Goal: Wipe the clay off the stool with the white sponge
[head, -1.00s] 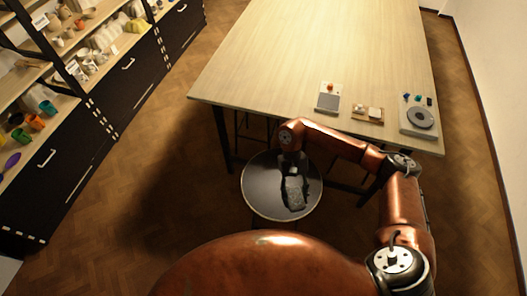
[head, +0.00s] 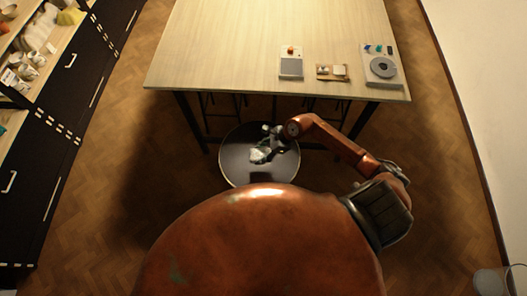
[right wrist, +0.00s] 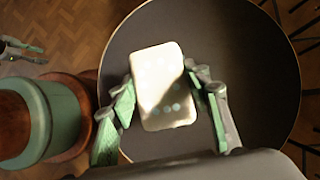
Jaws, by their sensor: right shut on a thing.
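The stool (head: 238,168) has a round dark seat with a pale rim and stands in front of the table. My right gripper (head: 265,150) is over the middle of the seat. It is shut on the white sponge (right wrist: 158,75), which lies between its two green-padded fingers in the right wrist view. Several faint grey round marks show on the lower part of the sponge. I cannot tell if the sponge touches the seat. I cannot make out clay on the visible seat. What may be my left gripper (right wrist: 22,50) shows at the left edge of the right wrist view, its jaws unclear.
A long wooden table (head: 230,60) stands just behind the stool. Near its front edge are a grey-topped board (head: 291,68), a small wooden tray (head: 325,77) and a device with a round plate (head: 383,68). Dark shelving (head: 55,150) lines the left. Floor left of the stool is clear.

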